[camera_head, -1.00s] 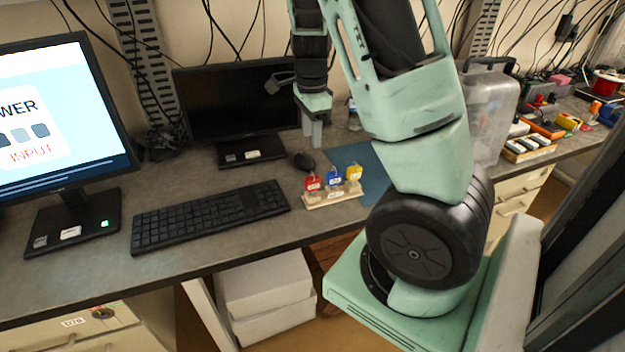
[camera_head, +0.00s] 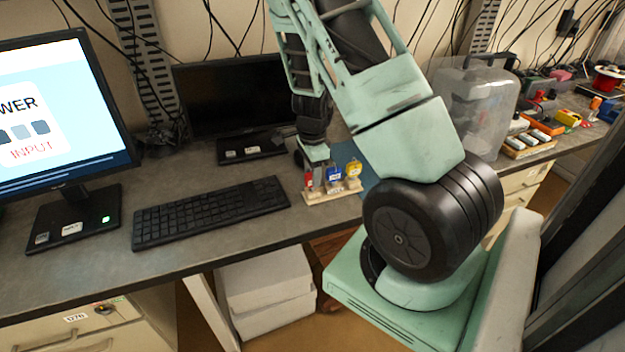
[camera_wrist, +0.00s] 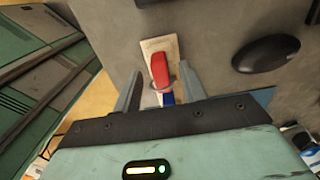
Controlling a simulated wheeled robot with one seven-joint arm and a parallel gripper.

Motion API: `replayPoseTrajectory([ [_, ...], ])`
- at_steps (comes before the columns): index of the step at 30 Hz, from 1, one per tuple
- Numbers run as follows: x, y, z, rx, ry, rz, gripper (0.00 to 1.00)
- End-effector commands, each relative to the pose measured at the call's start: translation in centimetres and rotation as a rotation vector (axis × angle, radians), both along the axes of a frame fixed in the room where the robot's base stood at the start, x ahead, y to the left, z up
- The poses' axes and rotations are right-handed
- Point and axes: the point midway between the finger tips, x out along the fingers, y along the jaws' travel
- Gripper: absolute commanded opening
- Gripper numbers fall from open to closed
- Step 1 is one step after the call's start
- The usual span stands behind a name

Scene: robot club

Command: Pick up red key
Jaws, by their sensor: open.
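The red key (camera_head: 308,180) sits at the left end of a small wooden stand (camera_head: 322,196), beside a blue key (camera_head: 333,175) and a yellow key (camera_head: 354,169). In the wrist view the red key (camera_wrist: 160,70) shows between the two fingers, with a ring at its lower end and a bit of the blue key (camera_wrist: 168,98) below. My gripper (camera_wrist: 157,88) is open, one finger on each side of the red key. In the head view my gripper (camera_head: 316,172) is down at the stand and partly covers the keys.
A black keyboard (camera_head: 205,212) lies left of the stand. A dark mouse (camera_wrist: 266,53) lies close by on the desk. A black monitor (camera_head: 225,105) stands behind, and a clear plastic case (camera_head: 475,110) stands to the right. The desk's front edge is near the stand.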

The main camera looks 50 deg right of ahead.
Motion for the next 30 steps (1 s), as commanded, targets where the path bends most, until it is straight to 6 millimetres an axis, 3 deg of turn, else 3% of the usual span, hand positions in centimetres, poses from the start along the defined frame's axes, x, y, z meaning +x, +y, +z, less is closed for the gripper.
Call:
replayPoseTrajectory([
  [6, 0.1, -0.2, -2.6, 0.001, 0.000, -0.002, 0.42],
  [14, 0.1, -0.2, -3.0, 0.001, -0.001, 0.001, 0.42],
  [15, 0.1, -0.2, -3.0, 0.001, -0.001, 0.001, 0.39],
  [19, 0.1, -0.2, -3.0, 0.001, -0.001, 0.000, 0.03],
  [20, 0.1, -0.2, -3.0, 0.001, -0.001, 0.000, 0.00],
  [30, 0.2, -0.2, -2.6, 0.000, -0.002, 0.001, 0.00],
])
